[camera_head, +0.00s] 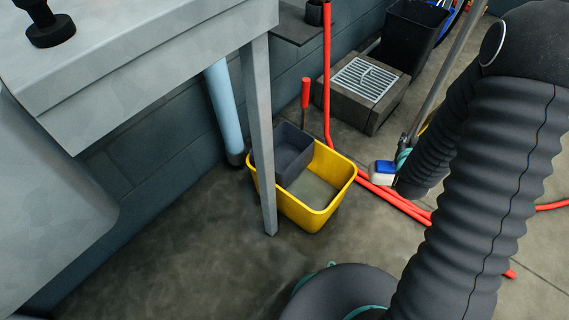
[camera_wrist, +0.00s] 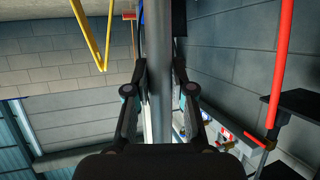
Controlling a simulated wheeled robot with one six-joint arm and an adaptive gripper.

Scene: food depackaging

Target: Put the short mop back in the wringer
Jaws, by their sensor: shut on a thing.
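The yellow bucket (camera_head: 333,199) stands on the floor left of my arm in the head view. The dark grey wringer (camera_head: 283,150) sits in its back left part, with a short red upright handle (camera_head: 305,93) near it. The grey pole, which I take for the mop's handle (camera_head: 447,78), slants from the top right down to my gripper (camera_head: 404,146). In the wrist view the pole (camera_wrist: 160,100) runs between the fingers of my gripper (camera_wrist: 160,68), which is shut on it. The gripper is right of the bucket, apart from it. I cannot make out the mop head.
A blue-and-white block (camera_head: 382,172) shows beside my gripper; I cannot tell what it belongs to. Red pipes (camera_head: 400,205) cross the floor right of the bucket. A grey table leg (camera_head: 260,140) stands at its left. Behind are a grated box (camera_head: 365,80) and a black bin (camera_head: 410,35).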

